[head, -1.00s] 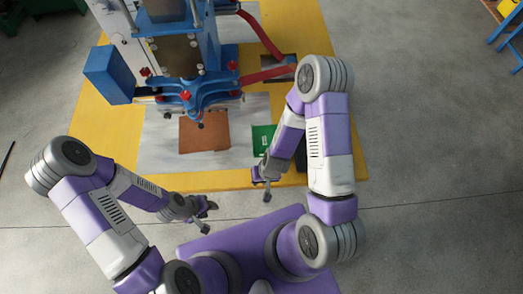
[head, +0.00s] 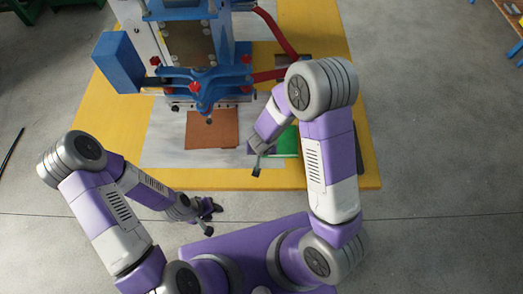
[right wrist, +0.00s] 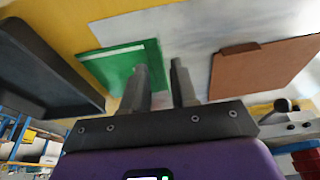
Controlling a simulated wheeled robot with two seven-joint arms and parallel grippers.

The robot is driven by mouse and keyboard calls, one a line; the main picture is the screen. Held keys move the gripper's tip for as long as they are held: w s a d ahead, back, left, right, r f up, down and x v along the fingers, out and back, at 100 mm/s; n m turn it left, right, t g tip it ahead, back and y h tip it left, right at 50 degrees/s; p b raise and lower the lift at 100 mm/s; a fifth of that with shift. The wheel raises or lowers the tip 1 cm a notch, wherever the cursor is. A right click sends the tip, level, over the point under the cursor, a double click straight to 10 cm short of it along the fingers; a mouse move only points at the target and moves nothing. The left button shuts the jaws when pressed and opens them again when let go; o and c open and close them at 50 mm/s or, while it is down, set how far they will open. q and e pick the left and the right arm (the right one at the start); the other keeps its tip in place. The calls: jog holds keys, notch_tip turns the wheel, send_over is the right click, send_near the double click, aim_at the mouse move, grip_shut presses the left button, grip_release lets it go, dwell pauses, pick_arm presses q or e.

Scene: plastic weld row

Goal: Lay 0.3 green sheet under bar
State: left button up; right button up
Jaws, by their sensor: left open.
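The green sheet (head: 287,142) lies flat on the right part of the work table, partly hidden by my right arm. In the right wrist view the green sheet (right wrist: 112,66) shows with a pale label at its edge. My right gripper (head: 256,168) hangs by the sheet's left side; its fingers (right wrist: 160,72) are apart, one overlapping the sheet's edge in view, with nothing seen gripped. The bar (head: 212,105) spans the front of the blue press, behind the brown sheet (head: 212,131). My left gripper (head: 208,210) is open and empty, in front of the table.
The blue press (head: 185,50) with red knobs fills the table's back. A red hose (head: 275,32) runs on its right. A dark tray (right wrist: 45,65) sits beside the green sheet in the right wrist view.

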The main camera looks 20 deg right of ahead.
jog(key=b+x, duration=0.3)
jog(key=x, duration=0.1)
jog(key=shift+b+x, duration=0.4)
jog(key=shift+x, duration=0.9)
grip_shut()
jog(key=shift+r, duration=0.15)
jog(key=shift+r+p, duration=0.45)
jog(key=shift+p, duration=0.4)
jog(key=shift+r, duration=0.1)
